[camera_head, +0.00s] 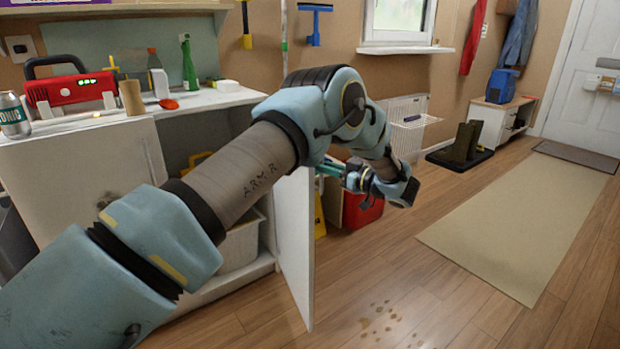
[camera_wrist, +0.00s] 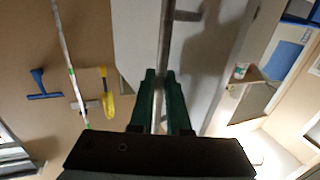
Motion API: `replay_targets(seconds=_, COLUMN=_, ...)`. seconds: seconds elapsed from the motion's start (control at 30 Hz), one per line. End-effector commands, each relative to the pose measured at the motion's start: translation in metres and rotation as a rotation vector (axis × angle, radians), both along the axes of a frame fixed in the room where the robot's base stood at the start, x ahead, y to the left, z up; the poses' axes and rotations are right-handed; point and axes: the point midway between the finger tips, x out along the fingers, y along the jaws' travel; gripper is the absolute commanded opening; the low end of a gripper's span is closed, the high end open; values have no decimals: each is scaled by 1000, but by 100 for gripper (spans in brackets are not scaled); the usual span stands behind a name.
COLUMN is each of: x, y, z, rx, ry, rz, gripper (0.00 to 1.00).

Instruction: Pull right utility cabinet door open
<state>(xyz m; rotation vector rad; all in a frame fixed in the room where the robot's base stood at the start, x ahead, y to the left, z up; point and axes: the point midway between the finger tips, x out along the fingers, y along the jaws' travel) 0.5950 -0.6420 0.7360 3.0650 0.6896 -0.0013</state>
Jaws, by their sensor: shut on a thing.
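The right utility cabinet door (camera_head: 294,250) is a white panel. It stands swung well out from the cabinet in the head view, with the shelf space behind it exposed. My gripper (camera_head: 328,168) is at the upper part of the door, on its outer side. In the wrist view, my green fingers (camera_wrist: 161,105) are shut around a narrow grey bar (camera_wrist: 166,45), which looks like the door handle. Its contact is partly hidden by the fingers. The left cabinet door (camera_head: 85,170) is closed.
A red bin (camera_head: 360,210) stands beyond the door.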

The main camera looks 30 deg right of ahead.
Motion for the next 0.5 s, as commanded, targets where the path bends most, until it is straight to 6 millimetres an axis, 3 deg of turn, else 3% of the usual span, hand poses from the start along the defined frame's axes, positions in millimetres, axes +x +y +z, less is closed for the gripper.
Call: replay_targets(seconds=0.5, x=3, y=-41, z=-4, rx=-3, ry=-3, rz=120, gripper=0)
